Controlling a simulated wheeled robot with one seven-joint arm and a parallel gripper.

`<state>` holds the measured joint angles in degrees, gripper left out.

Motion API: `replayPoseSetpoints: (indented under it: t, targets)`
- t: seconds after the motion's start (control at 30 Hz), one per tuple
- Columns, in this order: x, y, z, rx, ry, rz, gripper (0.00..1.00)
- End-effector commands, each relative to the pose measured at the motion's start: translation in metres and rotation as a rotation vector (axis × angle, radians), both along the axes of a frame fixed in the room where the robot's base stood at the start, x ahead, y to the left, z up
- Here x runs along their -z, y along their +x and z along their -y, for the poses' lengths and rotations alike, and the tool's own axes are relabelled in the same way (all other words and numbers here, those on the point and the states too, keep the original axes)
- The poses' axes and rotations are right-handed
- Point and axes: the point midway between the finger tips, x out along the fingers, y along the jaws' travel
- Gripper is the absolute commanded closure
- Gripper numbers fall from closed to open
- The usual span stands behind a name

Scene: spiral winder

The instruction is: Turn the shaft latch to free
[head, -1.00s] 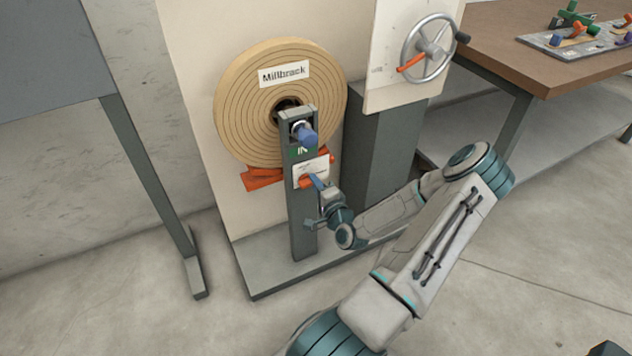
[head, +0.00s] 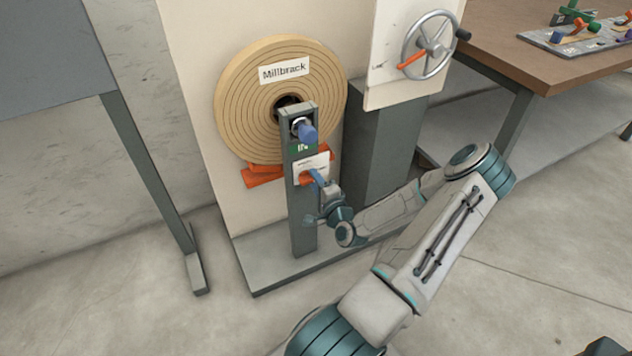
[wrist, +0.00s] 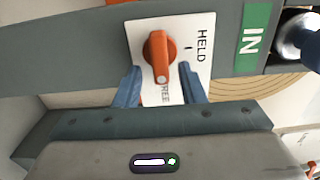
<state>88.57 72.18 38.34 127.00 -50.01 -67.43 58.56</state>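The shaft latch is an orange knob (wrist: 158,52) on a white plate marked HELD and FREE. In the wrist view its white dot points down at the FREE label, which is partly cut off by my gripper's body. HELD and its tick are to the right. In the head view the latch (head: 306,178) is on the grey post, partly hidden by my fingers. My gripper (wrist: 161,72) is open. Its two blue fingers stand on either side of the knob's dotted end, with a visible gap on each side. My gripper (head: 318,178) also shows in the head view.
A blue-tipped shaft end (head: 307,132) and a green IN label (wrist: 252,38) are above the latch on the post (head: 302,225). The Millbrack roll (head: 240,105) is behind. A handwheel (head: 430,45) is on the right. Floor in front is clear.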

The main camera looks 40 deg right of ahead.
Motion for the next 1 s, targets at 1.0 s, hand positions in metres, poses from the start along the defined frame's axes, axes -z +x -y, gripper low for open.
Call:
replayPoseSetpoints:
  t: [1.0]
  targets:
    - [-0.001,-0.133,-0.032,0.0,0.0,0.0,0.64]
